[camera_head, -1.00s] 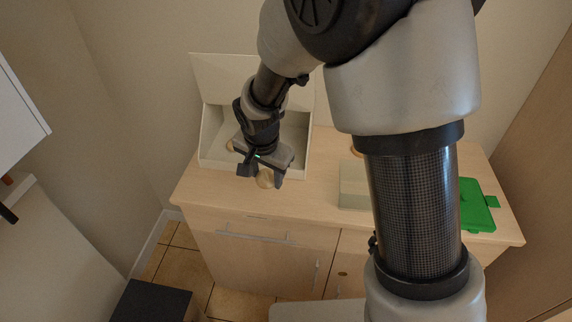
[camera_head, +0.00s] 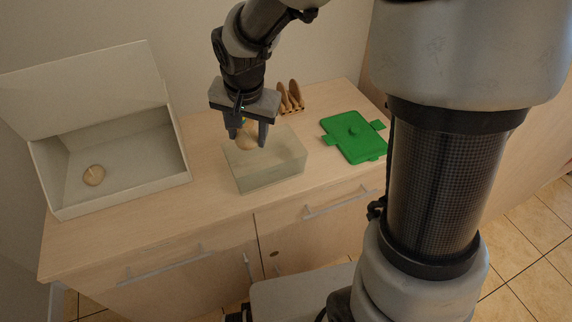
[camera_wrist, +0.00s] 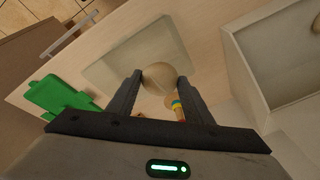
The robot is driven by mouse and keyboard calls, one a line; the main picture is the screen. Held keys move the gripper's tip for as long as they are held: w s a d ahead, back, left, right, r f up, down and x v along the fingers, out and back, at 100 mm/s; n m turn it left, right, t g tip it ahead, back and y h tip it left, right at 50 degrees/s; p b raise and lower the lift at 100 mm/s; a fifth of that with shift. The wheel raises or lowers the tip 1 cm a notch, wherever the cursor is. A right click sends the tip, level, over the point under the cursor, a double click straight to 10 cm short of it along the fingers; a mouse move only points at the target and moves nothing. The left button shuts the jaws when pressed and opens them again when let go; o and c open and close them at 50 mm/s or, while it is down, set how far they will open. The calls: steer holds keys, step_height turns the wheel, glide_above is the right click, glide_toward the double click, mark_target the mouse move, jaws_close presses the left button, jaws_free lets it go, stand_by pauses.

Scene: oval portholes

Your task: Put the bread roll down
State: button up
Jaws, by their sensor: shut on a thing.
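My gripper (camera_head: 247,140) is shut on a round tan bread roll (camera_head: 246,134). In the wrist view the roll (camera_wrist: 164,78) sits between the two fingertips. Gripper and roll are over a pale, see-through open box (camera_head: 266,172) on the counter. The roll appears at about the height of the box's rim; whether it touches anything inside cannot be told. The box also shows behind the roll in the wrist view (camera_wrist: 125,50). A second roll (camera_head: 94,175) lies in a large white box (camera_head: 150,183) with a raised lid, at the left.
A green lid (camera_head: 345,145) with a knob and side tabs lies flat on the wooden counter (camera_head: 200,210), right of the see-through box. A small rack with upright wooden pieces (camera_head: 291,98) stands behind it.

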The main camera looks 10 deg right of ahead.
mark_target(253, 145)
steer(key=shift+d+f, duration=0.3)
step_height(253, 145, down, 10)
steer(key=shift+r+b, duration=0.25)
steer(key=shift+b, duration=0.95)
steer(key=o, duration=0.8)
steer(key=shift+r, duration=0.1)
steer(key=shift+c, duration=0.2)
steer(key=p+v, duration=0.2)
steer(key=v, duration=0.9)
steer(key=shift+d+r+p, duration=0.1)
steer(key=shift+r+p, duration=0.25)
steer(key=shift+p, duration=0.05)
steer(key=s+d+r+n+t, duration=0.1)
steer(key=s+d+r+n, duration=0.1)
steer(key=s+d+r, duration=0.3)
steer(key=s+d+r+n+t, duration=0.1)
steer(key=s+d+r+n, duration=0.2)
steer(key=s, duration=0.8)
step_height(253, 145, up, 4)
steer(key=shift+d+r, duration=0.1)
steer(key=shift+d, duration=1.1)
